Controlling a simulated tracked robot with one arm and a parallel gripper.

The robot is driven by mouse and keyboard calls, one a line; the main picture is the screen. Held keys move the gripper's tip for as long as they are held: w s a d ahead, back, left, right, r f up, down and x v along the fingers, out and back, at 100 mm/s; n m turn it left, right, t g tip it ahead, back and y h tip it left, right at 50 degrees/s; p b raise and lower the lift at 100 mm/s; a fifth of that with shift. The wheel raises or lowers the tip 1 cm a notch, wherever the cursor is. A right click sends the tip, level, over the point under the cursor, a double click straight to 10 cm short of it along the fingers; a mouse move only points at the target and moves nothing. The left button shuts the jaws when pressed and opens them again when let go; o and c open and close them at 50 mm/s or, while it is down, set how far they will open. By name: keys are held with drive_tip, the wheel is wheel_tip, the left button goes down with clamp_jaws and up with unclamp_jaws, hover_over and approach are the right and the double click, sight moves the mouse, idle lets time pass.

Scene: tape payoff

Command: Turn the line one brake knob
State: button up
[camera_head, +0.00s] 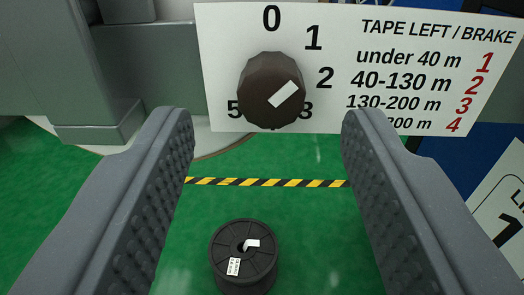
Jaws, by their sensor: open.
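The dark brown brake knob (262,78) sits on a white dial plate (225,60) at the top middle of the head view. Its white pointer mark slants up and right, roughly toward the 2. The numbers 0, 1, 2, 3 and 5 show around it; the knob covers part of the dial at the bottom. A printed table on the plate's right pairs tape left with brake settings: under 40 m is 1, 40-130 m is 2, 130-200 m is 3, and the last row is 4. My gripper (269,120) is open and empty, its fingers on either side below the knob.
A black spool (226,241) with white labels appears below, between the fingers. A yellow-black striped line (265,182) crosses the green floor. Grey machine housing (100,75) stands at upper left. A white sign (498,205) starting "LI" is cut off at right.

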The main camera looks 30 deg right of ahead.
drive_tip(key=p+v, duration=0.3)
drive_tip(key=v, duration=0.7)
drive_tip(key=shift+p, duration=0.3)
